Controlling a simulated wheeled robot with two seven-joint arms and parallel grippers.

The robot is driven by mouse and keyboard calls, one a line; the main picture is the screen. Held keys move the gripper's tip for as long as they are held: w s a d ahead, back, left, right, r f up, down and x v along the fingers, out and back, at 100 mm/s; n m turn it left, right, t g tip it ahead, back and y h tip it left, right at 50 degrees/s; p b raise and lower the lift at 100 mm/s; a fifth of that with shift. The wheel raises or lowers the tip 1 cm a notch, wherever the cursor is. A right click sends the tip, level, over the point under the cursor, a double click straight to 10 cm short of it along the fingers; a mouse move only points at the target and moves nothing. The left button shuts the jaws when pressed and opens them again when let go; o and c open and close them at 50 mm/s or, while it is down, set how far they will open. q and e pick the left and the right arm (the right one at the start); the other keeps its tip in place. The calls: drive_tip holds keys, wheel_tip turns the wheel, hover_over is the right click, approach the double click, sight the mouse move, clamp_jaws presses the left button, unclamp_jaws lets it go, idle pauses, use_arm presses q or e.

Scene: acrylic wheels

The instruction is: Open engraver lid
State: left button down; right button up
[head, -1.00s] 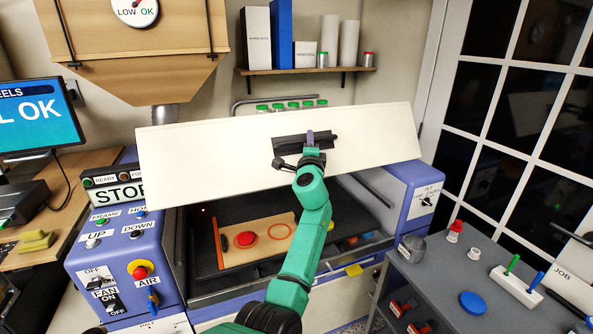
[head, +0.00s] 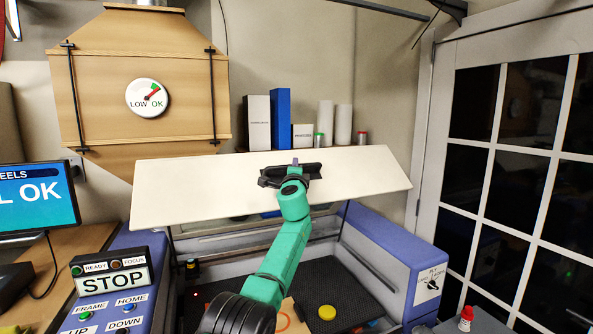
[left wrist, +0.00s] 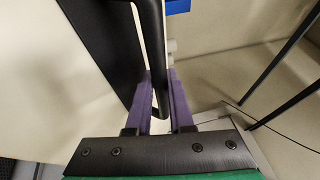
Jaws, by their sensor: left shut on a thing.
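The engraver lid (head: 200,190) is a wide white panel, raised and tilted above the open engraver bed (head: 340,278). Its dark handle (head: 270,177) is on the face toward me. My left gripper (head: 292,172) is at this handle, with its arm reaching up from below. In the left wrist view, the purple fingers (left wrist: 162,98) are shut around the black handle bar (left wrist: 153,45). The gripper hides part of the handle in the head view. My right gripper is not in view.
The control panel with the STOP sign (head: 113,283) stands left of the bed. A wooden hood (head: 145,60) with a gauge is above left. Boxes and cylinders (head: 270,120) stand behind the lid. A glazed door (head: 510,180) is at the right. A yellow disc (head: 327,312) lies in the bed.

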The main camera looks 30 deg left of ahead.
use_arm(q)
drive_tip(key=c, duration=0.9)
unclamp_jaws()
drive_tip(key=shift+d, duration=0.1)
drive_tip(key=shift+s+d+p, duration=0.3)
drive_tip(key=shift+s+d, duration=0.1)
drive_tip(key=shift+d, duration=0.15)
drive_tip(key=shift+s+d, duration=0.15)
drive_tip(key=shift+s, duration=0.1)
drive_tip(key=p+v, duration=0.3)
drive_tip(key=v, duration=0.1)
drive_tip(key=shift+s+p, duration=0.15)
drive_tip(key=shift+p, duration=0.25)
drive_tip(key=v, duration=0.8)
drive_tip(key=shift+s+f, duration=0.25)
drive_tip(key=shift+s, duration=0.05)
